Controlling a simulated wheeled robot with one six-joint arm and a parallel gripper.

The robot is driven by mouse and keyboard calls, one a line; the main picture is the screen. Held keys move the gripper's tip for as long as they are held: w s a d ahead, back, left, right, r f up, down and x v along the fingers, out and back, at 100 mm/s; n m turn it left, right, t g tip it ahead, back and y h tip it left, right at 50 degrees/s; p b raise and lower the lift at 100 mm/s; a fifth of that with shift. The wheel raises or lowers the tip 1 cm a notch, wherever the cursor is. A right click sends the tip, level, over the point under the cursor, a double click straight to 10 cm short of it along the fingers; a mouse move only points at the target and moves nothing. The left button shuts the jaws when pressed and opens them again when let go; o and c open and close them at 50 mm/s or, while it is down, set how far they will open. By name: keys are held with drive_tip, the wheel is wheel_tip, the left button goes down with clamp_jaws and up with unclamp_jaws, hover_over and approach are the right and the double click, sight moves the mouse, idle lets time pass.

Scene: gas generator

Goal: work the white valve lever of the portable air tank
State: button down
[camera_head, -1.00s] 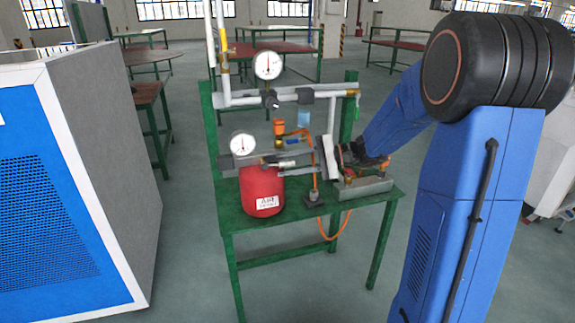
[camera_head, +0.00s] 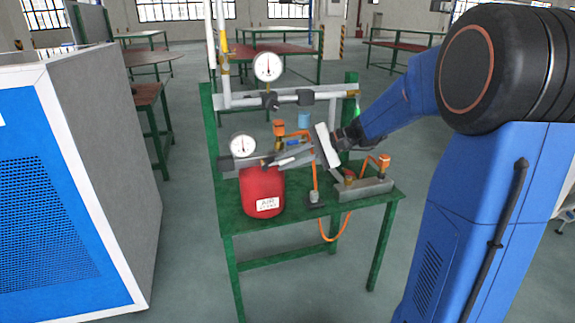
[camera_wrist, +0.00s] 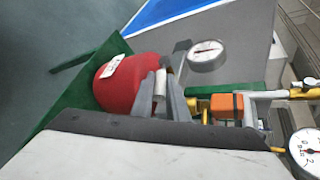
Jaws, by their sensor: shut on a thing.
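The red portable air tank (camera_head: 262,195) stands on the green table with a white label on its front. It also shows in the wrist view (camera_wrist: 122,88). The white valve lever (camera_head: 288,162) is at the tank's top, right of the small gauge. My gripper (camera_head: 287,156) reaches in from the right, its grey fingers slanting down to the left. In the wrist view my gripper (camera_wrist: 163,84) is shut on the white lever (camera_wrist: 160,82), which lies between the two fingers. The fingers and wrist plate hide the valve body.
A small dial gauge (camera_head: 243,146) sits on the tank's left, close to the fingertips. A larger gauge (camera_head: 268,67) and grey pipes rise behind on the green frame. A grey block with an orange-topped fitting (camera_head: 384,162) and orange hose stands on the right.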

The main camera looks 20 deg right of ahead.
drive_tip(key=r+h, duration=0.1)
drive_tip(key=h, duration=0.1)
drive_tip(key=a+r+n+h, duration=0.1)
drive_tip(key=h, duration=0.1)
drive_tip(key=shift+a+r+g, duration=0.2)
drive_tip(key=shift+r+g, duration=0.1)
drive_tip(key=shift+r, duration=0.1)
drive_tip(key=h, duration=0.1)
drive_tip(key=a+r+h, duration=0.1)
drive_tip(key=h, duration=0.1)
drive_tip(key=a+h, duration=0.1)
drive_tip(key=shift+r+n, duration=0.3)
drive_tip(key=shift+a+r+n+h, duration=0.15)
drive_tip(key=shift+a+h, duration=0.4)
drive_tip(key=shift+h, duration=0.55)
drive_tip(key=shift+a+r+n+h, duration=0.2)
drive_tip(key=shift+a+h, duration=0.3)
drive_tip(key=shift+h, duration=0.6)
drive_tip(key=shift+a+r+n+h, duration=0.15)
drive_tip(key=shift+a+h, duration=0.4)
drive_tip(key=shift+h, duration=0.55)
drive_tip(key=shift+f, duration=0.1)
drive_tip(key=c, duration=1.7)
unclamp_jaws()
